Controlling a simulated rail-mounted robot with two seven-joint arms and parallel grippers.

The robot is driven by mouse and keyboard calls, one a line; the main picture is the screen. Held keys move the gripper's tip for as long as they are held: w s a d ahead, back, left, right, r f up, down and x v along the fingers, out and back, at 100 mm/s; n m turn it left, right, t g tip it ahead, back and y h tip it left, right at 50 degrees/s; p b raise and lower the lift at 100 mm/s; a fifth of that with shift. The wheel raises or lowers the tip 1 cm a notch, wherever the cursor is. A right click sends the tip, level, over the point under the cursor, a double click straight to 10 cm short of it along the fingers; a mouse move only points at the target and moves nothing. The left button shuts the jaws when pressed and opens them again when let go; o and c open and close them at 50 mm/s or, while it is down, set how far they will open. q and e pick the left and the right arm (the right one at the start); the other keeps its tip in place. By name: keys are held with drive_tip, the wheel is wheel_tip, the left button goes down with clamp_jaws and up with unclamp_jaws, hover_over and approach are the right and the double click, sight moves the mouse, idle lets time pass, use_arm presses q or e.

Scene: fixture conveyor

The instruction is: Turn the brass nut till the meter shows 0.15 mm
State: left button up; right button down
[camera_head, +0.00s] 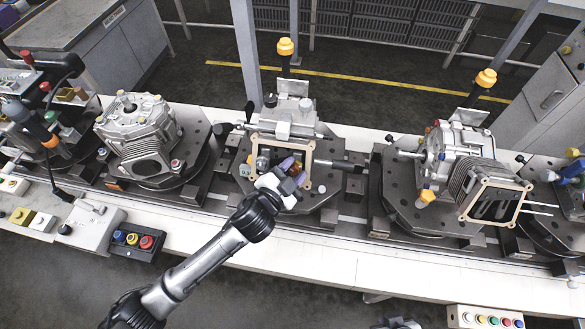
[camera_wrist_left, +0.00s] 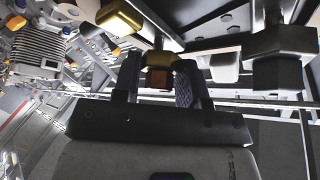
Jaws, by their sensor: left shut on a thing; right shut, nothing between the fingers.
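My left gripper (camera_head: 291,178) reaches the middle fixture on the conveyor, low at the front of the part with a tan rectangular flange (camera_head: 309,158). In the left wrist view, the two dark fingers of this gripper (camera_wrist_left: 158,80) are shut on the brass nut (camera_wrist_left: 158,60), with a reddish-brown piece just below it between them. The nut sits under a dark overhanging body. I cannot make out a meter reading in either view.
A grey gearbox housing (camera_head: 139,132) stands on the fixture to the left, and a finned engine part (camera_head: 468,158) on the one to the right. A button box (camera_head: 133,240) is on the front ledge at left. Dark blocks (camera_wrist_left: 283,62) hang close right of the fingers.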

use_arm(q)
drive_tip(key=o, duration=0.9)
drive_tip(key=shift+o, duration=0.2)
drive_tip(key=shift+s+a, duration=0.2)
drive_tip(key=shift+s, duration=0.2)
drive_tip(key=b+v, duration=0.1)
drive_tip(key=v, duration=1.1)
drive_tip(key=shift+s+a+b, duration=0.2)
drive_tip(key=shift+s+b, duration=0.1)
drive_tip(key=shift+s, duration=0.05)
